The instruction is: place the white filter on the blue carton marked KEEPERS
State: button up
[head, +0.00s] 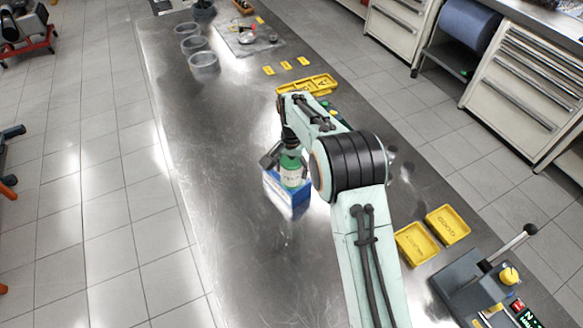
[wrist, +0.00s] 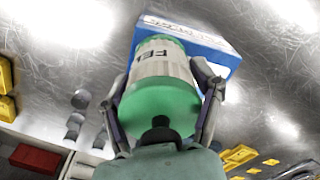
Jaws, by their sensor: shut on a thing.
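My gripper (head: 287,160) is shut on a cylindrical filter (head: 293,174), with one finger on each side of it. In the wrist view the filter (wrist: 162,68) is green at its ends with a white label band bearing dark letters, partly cut off by the angle. The blue carton (head: 296,199) stands on the bench directly under or just behind the filter; it also shows in the wrist view (wrist: 212,58) beyond the filter. The carton's pale top is mostly covered, and its lettering is not readable. I cannot tell whether the filter touches the carton.
Yellow trays (head: 417,243) and a lever press (head: 487,283) are at the near right. The bench left of the carton is clear.

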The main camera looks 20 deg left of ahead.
jog(key=shift+f, duration=0.1)
jog(key=o, duration=1.3)
